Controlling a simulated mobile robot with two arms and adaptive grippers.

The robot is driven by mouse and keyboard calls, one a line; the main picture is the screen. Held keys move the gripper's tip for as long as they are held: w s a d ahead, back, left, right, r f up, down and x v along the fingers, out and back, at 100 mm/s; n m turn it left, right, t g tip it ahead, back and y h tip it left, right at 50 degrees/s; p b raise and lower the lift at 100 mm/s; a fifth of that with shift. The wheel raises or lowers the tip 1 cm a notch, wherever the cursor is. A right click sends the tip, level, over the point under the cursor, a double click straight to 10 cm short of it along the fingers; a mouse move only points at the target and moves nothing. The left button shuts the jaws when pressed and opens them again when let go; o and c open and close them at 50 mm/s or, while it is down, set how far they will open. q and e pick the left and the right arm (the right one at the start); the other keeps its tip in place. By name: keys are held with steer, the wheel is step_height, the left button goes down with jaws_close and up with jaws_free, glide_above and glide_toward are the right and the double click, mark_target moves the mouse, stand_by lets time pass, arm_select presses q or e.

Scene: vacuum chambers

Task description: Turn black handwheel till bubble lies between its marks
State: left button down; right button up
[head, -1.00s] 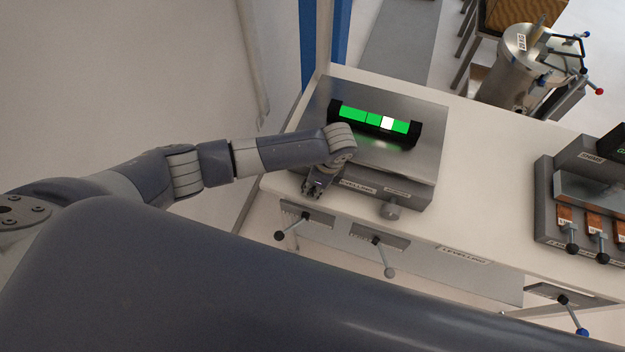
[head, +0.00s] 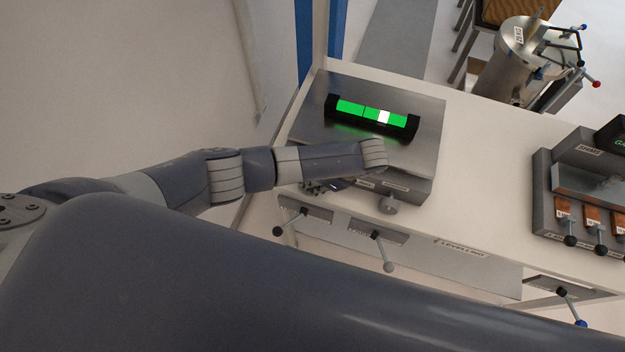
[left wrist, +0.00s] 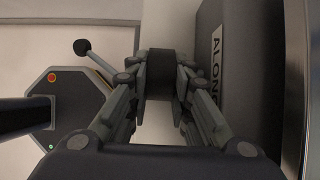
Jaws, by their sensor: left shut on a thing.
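The level (head: 331,104) is a black bar with a lit green vial on a tilted-looking metal plate. Its white bubble (head: 384,117) sits right of the vial's middle, to the right of a thin dark mark (head: 364,113). I cannot clearly make out a second mark. My left gripper (head: 318,186) is at the plate's front edge, partly hidden under my wrist. In the left wrist view, its fingers are shut on the black handwheel (left wrist: 161,70), a dark cylinder between them. My right gripper is out of view.
A grey knob (head: 388,204) sits right of my gripper. Levers with a black ball (head: 278,231) and a grey ball (head: 388,267) stick out below the table front. A block with copper pieces (head: 560,230) stands at right. The white tabletop (head: 480,165) between is clear.

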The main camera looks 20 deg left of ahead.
arm_select(q)
steer(key=c, duration=1.7)
jaws_free()
steer(key=shift+v, duration=5.95)
steer(key=shift+d, duration=0.1)
